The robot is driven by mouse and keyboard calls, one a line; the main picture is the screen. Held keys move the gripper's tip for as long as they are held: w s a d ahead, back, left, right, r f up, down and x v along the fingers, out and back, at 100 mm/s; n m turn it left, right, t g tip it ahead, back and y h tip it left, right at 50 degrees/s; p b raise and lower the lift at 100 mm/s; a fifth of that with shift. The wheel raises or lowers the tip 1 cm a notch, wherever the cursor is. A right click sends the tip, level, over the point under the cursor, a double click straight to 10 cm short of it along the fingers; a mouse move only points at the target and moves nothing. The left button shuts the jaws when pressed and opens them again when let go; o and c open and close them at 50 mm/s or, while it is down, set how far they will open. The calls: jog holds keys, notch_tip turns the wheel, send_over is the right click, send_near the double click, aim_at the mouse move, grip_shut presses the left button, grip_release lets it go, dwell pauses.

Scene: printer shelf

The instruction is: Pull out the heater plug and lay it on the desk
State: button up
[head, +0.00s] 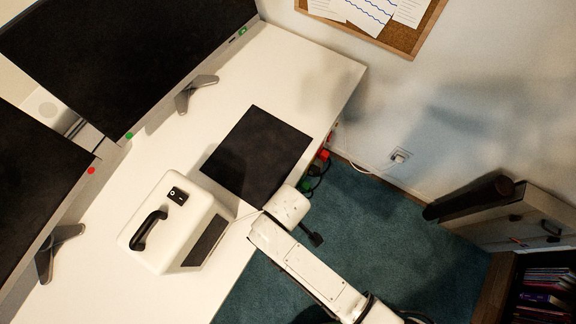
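A white box with a black handle, a switch and a dark side panel stands on the white desk (285,75); it looks like the heater (160,245). A red plug-like piece (324,154) and black cables show low beside the desk's right edge, partly hidden. A white wall socket (400,157) has a pale cable running from it along the wall's foot. I cannot tell which piece is the heater plug. My white arm reaches in from the bottom right to the desk's edge. A dark piece (315,239) shows by its end; fingertips cannot be made out.
A black mat (258,155) lies on the desk near its right edge. Two monitors (125,60) stand along the back. The bare desk top right of the monitor is free. A low cabinet (520,225) stands at the right, with open teal carpet (375,215) between.

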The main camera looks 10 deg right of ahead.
grip_shut()
dwell(0.7)
jog(key=shift+s+d+r, duration=0.1)
jog(key=shift+s+d, duration=0.05)
jog(key=shift+d, duration=0.1)
dwell(0.6)
jog(key=shift+s+d+p, duration=1)
jog(key=shift+d+p, duration=0.25)
notch_tip(320, 180, up, 12)
jog(key=p, duration=0.4)
jog(key=shift+r, duration=0.15)
dwell(0.9)
